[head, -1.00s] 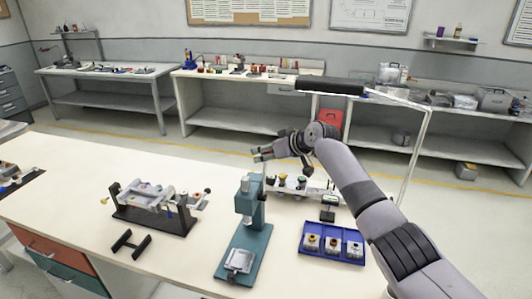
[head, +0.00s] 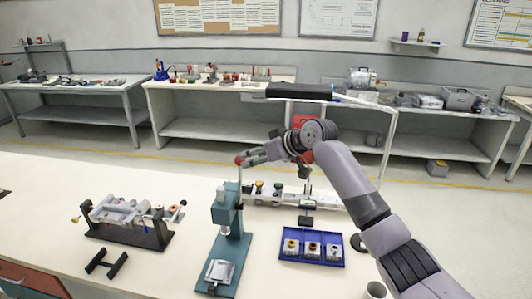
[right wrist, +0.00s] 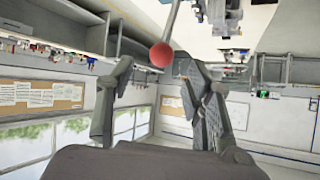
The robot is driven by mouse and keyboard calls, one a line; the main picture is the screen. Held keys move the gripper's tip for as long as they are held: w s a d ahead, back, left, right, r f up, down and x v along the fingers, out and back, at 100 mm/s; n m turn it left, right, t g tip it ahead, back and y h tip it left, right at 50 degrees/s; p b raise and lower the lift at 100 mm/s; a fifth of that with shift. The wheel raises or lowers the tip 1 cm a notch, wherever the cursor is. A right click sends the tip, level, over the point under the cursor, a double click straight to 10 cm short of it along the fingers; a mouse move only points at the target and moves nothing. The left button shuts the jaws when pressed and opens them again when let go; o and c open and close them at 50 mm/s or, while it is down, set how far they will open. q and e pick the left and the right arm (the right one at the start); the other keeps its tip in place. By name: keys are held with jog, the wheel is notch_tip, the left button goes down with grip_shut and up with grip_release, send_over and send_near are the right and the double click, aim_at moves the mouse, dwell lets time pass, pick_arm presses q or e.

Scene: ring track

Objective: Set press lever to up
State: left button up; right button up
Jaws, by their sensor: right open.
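The teal arbor press (head: 231,243) stands on the white table, with a grey block on its base. Its lever is a thin rod beside the column, standing nearly upright, with a red ball knob (head: 239,160) on top. My right gripper (head: 248,156) reaches in from the right, with its fingertips at the knob. In the right wrist view, the red knob (right wrist: 161,55) shows between the two spread fingers (right wrist: 152,72). The gripper is open, and I see no clear contact with the knob. My left gripper is not in view.
A blue tray (head: 312,262) with several small parts lies right of the press. A rail with several knobs (head: 290,194) stands behind it. A black-framed fixture (head: 128,220) and a black H-shaped piece (head: 105,262) are at left. Bare table lies between fixture and press.

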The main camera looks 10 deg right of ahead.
jog(key=shift+v, duration=2.25)
